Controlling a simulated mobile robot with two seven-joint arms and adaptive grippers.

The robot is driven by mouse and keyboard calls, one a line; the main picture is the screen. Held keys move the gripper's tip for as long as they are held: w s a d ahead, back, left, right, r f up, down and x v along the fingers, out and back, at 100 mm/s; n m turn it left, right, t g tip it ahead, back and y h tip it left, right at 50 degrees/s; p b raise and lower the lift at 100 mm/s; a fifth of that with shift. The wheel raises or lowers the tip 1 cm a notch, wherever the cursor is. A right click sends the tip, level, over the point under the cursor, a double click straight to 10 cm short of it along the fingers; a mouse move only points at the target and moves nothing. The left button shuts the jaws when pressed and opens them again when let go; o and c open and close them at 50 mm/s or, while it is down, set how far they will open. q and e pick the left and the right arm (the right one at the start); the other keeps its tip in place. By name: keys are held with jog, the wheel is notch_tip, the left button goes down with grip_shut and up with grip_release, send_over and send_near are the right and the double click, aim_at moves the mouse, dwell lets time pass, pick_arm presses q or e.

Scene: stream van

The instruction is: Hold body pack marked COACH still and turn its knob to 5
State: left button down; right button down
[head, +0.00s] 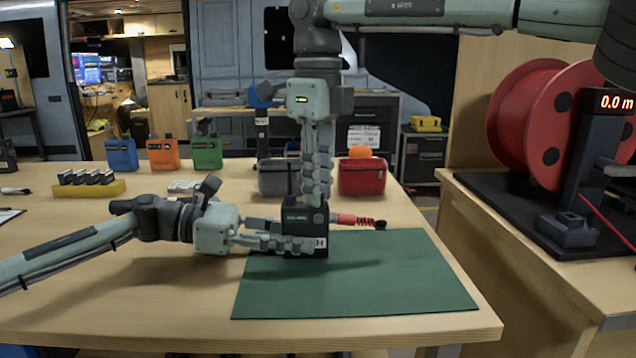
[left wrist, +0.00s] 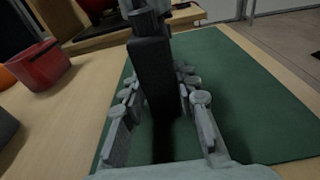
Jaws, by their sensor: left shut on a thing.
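The black body pack (head: 294,216) stands upright at the back left of the green mat (head: 400,290). A lit green display shows on its front, and a white label of which only an "H" is readable. My left gripper (head: 290,243) reaches in from the left and is shut on the pack's lower part. In the left wrist view the pack (left wrist: 152,70) stands between both fingers. My right gripper (head: 316,195) points straight down at the pack's top, and its fingers hide the knob. I cannot tell whether they touch the knob, nor its setting.
A grey pouch (head: 273,180) and a red pouch (head: 362,180) stand behind. Blue (head: 121,155), orange (head: 163,155) and green (head: 207,153) packs stand at the back left. The mat's front is clear.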

jog(key=shift+n, duration=1.4)
jog(key=n, duration=0.3)
jog(key=c, duration=1.7)
grip_release()
jog(key=shift+r, duration=3)
pick_arm(q)
jog(key=c, duration=1.1)
grip_release()
